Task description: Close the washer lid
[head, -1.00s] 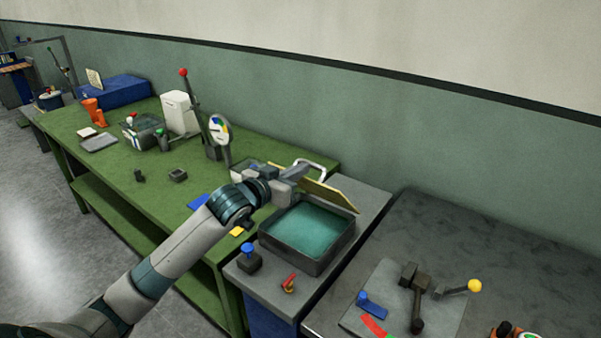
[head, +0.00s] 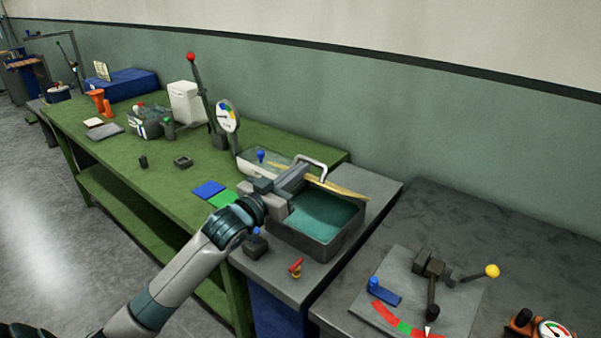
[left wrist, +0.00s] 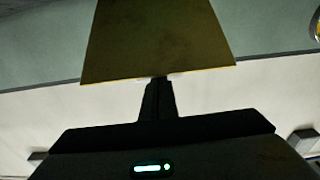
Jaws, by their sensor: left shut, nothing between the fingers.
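The washer is a dark open-topped basin (head: 325,247) with teal inside, on a grey-topped cabinet. Its thin yellow lid (head: 345,190) stands raised along the back edge, seen nearly edge-on. A pale handle (head: 313,162) shows behind my gripper near the lid's left end. My left gripper (head: 303,172) is shut and empty, over the basin's left rear side. It hides part of the lid and rim. In the left wrist view the lid (left wrist: 157,40) is a broad yellow-brown panel just beyond the shut fingers (left wrist: 158,82); I cannot tell whether they touch. My right gripper is not in view.
A blue knob (head: 256,238) and a red-handled valve (head: 296,267) are at the basin's front. A green bench (head: 140,165) with a gauge (head: 228,116) and red-knobbed lever (head: 192,58) lies left. A grey table with a lever plate (head: 455,310) lies right.

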